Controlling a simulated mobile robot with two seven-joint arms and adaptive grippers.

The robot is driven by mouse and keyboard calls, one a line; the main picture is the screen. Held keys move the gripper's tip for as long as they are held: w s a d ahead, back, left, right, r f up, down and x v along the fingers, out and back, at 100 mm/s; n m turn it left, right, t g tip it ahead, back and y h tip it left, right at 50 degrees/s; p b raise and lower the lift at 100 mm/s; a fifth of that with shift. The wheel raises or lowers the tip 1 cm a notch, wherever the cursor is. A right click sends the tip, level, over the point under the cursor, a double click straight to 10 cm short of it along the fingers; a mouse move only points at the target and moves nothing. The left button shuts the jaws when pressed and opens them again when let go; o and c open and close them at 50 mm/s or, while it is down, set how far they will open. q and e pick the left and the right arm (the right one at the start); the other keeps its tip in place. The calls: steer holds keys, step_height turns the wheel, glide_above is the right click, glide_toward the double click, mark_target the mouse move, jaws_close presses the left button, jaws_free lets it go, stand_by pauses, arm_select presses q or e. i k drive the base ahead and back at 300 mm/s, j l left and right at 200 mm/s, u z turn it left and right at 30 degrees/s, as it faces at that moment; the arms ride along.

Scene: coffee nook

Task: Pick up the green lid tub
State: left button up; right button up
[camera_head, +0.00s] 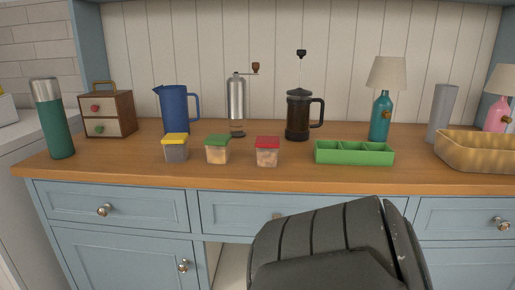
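The green lid tub (217,149) stands upright on the wooden counter (300,180), near its front edge, left of the middle. It is a small clear tub with light brown contents and a flat green lid. The yellow lid tub (175,148) stands just to its left, and the red lid tub (267,151) stands to its right, with gaps between them. Neither of my grippers is in view. A dark grey link of my own arm fills the bottom middle, below the counter edge, and touches none of the tubs.
Behind stand a blue jug (174,108), a steel grinder (236,105) and a French press (298,114). A green divided tray (354,153) is right; a flask (52,120) and a small drawer box (107,114) are left. A basket (478,150) is far right.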

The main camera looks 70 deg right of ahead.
mark_target(217, 146)
steer(key=z, duration=2)
